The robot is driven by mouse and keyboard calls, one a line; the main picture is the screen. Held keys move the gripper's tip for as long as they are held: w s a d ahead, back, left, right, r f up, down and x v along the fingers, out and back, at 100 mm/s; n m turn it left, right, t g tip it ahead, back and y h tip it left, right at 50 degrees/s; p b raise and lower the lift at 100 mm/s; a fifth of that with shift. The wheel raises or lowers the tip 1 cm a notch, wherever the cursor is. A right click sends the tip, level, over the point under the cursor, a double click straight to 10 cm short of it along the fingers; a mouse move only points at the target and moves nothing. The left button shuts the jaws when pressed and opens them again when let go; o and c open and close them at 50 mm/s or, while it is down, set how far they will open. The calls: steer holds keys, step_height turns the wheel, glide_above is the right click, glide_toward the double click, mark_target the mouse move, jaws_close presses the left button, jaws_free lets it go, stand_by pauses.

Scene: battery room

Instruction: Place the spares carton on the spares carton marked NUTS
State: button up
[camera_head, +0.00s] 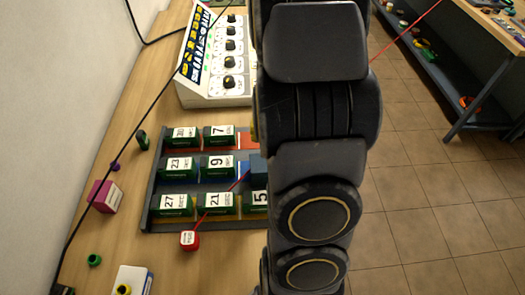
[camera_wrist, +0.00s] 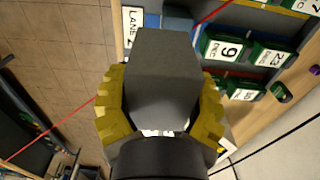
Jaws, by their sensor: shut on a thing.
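In the wrist view my gripper (camera_wrist: 162,79) has its yellow fingers shut on a plain dark grey box, the spares carton (camera_wrist: 163,60). The carton is held over or near the tray (camera_head: 152,195); its height above it is unclear. In the head view my arm hides the gripper and most of what lies under it. Green cartons with white number labels stand in rows in the tray, such as carton 9 (camera_head: 218,166), carton 21 (camera_head: 217,206) and carton 5 (camera_head: 257,201), partly covered by my arm. I cannot read NUTS on any label.
A white panel with black knobs (camera_head: 216,60) stands behind the tray. A red tagged block (camera_head: 190,240) lies at the tray's front edge. A magenta box (camera_head: 105,197) and small coloured rings lie to the left. Black and red cables cross the view.

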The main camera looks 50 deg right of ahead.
steer(key=s+a+r, duration=0.5)
steer(key=s+a, duration=0.3)
steer(key=a, duration=0.2)
steer(key=w+d+f, duration=0.5)
steer(key=w+f, duration=0.1)
steer(key=w, duration=0.1)
steer(key=w+d+f, duration=0.3)
steer(key=shift+w+d+f, duration=0.25)
steer(key=shift+d, duration=0.1)
steer(key=shift+w+d+f, duration=0.15)
steer(key=shift+f, duration=1.55)
steer(key=o, duration=1.2)
steer(key=shift+f, duration=0.15)
steer(key=shift+c, duration=0.2)
